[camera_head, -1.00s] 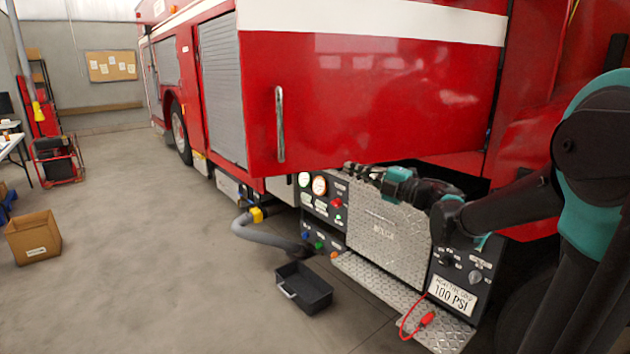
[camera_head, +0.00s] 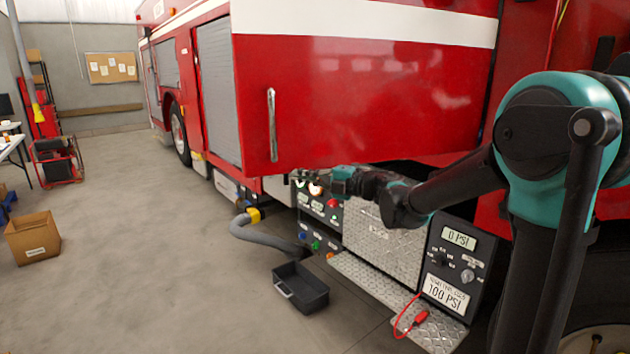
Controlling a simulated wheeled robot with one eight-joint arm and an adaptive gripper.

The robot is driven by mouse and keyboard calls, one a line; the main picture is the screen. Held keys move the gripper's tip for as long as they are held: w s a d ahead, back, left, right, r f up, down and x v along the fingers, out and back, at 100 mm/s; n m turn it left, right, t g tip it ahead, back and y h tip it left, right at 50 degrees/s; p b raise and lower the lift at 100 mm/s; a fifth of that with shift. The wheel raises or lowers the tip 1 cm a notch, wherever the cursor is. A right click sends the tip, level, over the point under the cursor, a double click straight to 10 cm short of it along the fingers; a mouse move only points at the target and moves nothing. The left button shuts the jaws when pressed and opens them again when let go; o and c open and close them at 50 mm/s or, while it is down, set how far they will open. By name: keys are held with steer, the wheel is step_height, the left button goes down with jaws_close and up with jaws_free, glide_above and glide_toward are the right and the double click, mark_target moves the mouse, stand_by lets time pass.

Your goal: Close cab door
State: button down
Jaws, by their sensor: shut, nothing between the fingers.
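The red cab door (camera_head: 360,105) with a white stripe stands swung out from the fire truck (camera_head: 212,90), across the middle of the view. Its upright metal handle (camera_head: 272,125) is near its free left edge. My arm comes in from the right and passes low, by the door's bottom edge. My gripper (camera_head: 308,177) is at the lower edge, right of the handle and lower than it, in front of the pump panel's gauges. It is shut and empty. Its fingertips are small and dark, and I cannot tell whether they touch the door.
The pump panel (camera_head: 461,262) and diamond-plate step (camera_head: 385,295) lie below the door. A black tray (camera_head: 302,290), a grey hose (camera_head: 262,234) and a red clip on a cable (camera_head: 421,317) are low down. A cardboard box (camera_head: 33,237) stands left. The floor between is clear.

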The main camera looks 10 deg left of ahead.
steer(key=shift+w+a, duration=0.35)
steer(key=shift+w, duration=0.25)
steer(key=shift+w+a, duration=0.35)
steer(key=shift+w, duration=0.2)
